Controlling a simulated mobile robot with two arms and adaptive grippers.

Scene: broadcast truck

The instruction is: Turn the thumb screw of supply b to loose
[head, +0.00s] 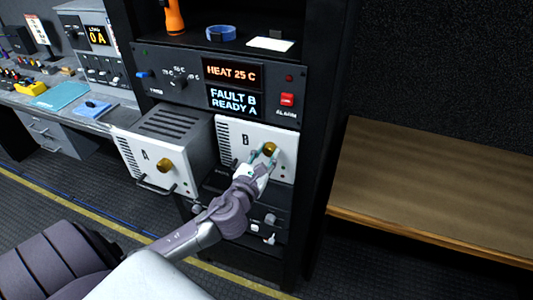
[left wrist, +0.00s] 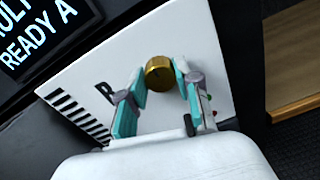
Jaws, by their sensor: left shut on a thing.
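Supply B (head: 231,133) is a white-fronted unit in the rack, marked "B". Its thumb screw (head: 270,149) is a brass knob on the front, and it also shows in the left wrist view (left wrist: 159,73). My left gripper (head: 264,155) is at the knob, with its teal fingertips (left wrist: 160,82) on either side of it, shut on the knob. The fingers hide part of the knob's sides. The knob's turn position is hard to tell; a dark mark shows on its face. My right gripper is not in view.
Supply A (head: 150,160) juts out of the rack to the left, with its own brass knob (head: 166,165) and a handle. The panel above has a display reading "FAULT B READY A" (head: 234,100) and a red alarm switch (head: 287,99). A wooden bench (head: 430,190) stands at right.

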